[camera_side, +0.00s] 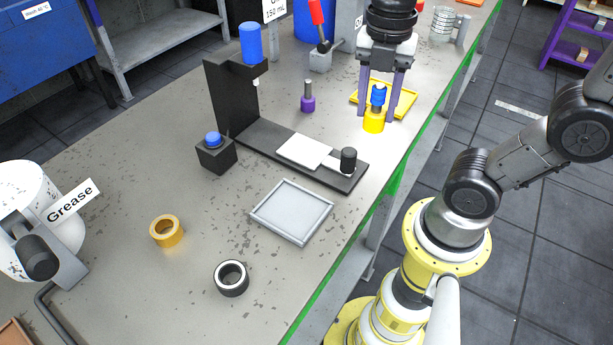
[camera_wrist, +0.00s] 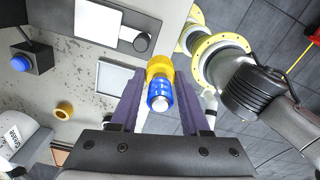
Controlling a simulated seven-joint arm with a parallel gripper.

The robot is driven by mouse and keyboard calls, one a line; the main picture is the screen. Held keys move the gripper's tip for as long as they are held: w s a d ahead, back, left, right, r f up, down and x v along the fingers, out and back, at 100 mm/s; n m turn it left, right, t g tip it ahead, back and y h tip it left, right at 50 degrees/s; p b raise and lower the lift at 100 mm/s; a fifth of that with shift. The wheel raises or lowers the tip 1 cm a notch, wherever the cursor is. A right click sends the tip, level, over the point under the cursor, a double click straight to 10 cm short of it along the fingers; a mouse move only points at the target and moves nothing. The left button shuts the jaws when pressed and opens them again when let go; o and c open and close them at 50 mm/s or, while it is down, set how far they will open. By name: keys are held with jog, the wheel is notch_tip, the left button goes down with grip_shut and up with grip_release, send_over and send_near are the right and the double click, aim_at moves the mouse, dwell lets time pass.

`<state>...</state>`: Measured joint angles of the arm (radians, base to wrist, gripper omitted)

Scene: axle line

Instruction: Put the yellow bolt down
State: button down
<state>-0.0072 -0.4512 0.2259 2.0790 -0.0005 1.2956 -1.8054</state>
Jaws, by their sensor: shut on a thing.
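The yellow bolt (camera_side: 374,124) is upright between the fingertips of my gripper (camera_side: 376,118) in the side view, yellow head down. A blue sleeve-like piece (camera_side: 378,95) sits around its shank, above the head. In the wrist view the yellow head (camera_wrist: 159,64) shows beyond the blue piece (camera_wrist: 159,94), with the pale shank end nearest the camera. My gripper (camera_wrist: 161,72) is shut on the yellow head, one finger at each side. I cannot tell whether the head touches the bench.
A yellow tray (camera_side: 409,103) lies behind the bolt. A purple bolt (camera_side: 308,103) stands to its left. A black press with a white plate (camera_side: 300,150), a grey tray (camera_side: 292,211), a yellow ring (camera_side: 167,231) and a black ring (camera_side: 231,278) are nearer. The bench's green edge is at right.

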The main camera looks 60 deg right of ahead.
jog(key=s+a, duration=0.4)
jog(key=a, duration=0.3)
jog(key=n, duration=0.2)
send_over(292, 210)
jog(key=f, duration=1)
jog(key=shift+s+d, duration=0.15)
jog(key=shift+s, duration=0.15)
jog(key=shift+w+a+f, duration=0.1)
jog(key=shift+w+f, duration=0.05)
jog(key=shift+f, duration=0.8)
jog(key=shift+w+a+f, duration=0.1)
jog(key=shift+w+f, duration=0.05)
jog(key=shift+f, duration=0.8)
jog(key=shift+f, duration=0.15)
jog(key=shift+c, duration=1.9)
grip_release()
